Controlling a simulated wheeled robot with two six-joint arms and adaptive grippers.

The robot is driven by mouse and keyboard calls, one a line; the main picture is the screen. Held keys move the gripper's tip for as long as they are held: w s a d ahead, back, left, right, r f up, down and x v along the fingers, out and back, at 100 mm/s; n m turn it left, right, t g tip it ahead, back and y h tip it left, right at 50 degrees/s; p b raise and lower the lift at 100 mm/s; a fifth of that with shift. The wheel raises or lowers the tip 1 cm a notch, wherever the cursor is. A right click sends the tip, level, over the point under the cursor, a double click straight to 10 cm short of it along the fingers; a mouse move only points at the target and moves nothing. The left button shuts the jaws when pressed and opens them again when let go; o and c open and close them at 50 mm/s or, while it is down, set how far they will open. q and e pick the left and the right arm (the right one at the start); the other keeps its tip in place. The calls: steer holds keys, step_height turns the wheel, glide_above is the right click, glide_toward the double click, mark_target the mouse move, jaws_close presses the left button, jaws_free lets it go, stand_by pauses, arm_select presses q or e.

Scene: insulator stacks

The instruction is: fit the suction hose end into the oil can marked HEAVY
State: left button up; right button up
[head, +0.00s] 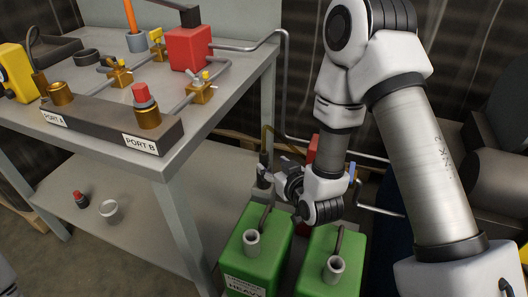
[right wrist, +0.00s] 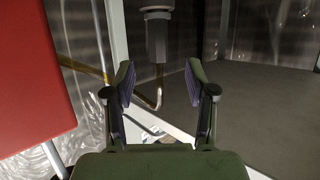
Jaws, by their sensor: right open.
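The green oil can marked HEAVY (head: 240,262) stands low in the head view, with a pale open neck (head: 252,243) on top. My right gripper (head: 268,180) is above and behind it, beside the dark suction hose end (head: 264,157), which hangs upright near the bench's right side. In the right wrist view the open fingers (right wrist: 158,85) have nothing between their pads. A grey cylindrical fitting (right wrist: 157,38), which looks like the hose end, hangs beyond and above them, with a thin bent tube below. My left gripper is not in view.
A second green can (head: 325,275) with an open neck stands to the right of the HEAVY can. The bench (head: 195,135) with ports and valves fills the left. A red object (right wrist: 32,80) is close on the left in the right wrist view.

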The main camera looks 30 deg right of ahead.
mark_target(266, 158)
steer(key=b+x, duration=0.2)
steer(key=x, duration=0.5)
steer(key=shift+w, duration=0.2)
steer(key=shift+r, duration=0.1)
jaws_close()
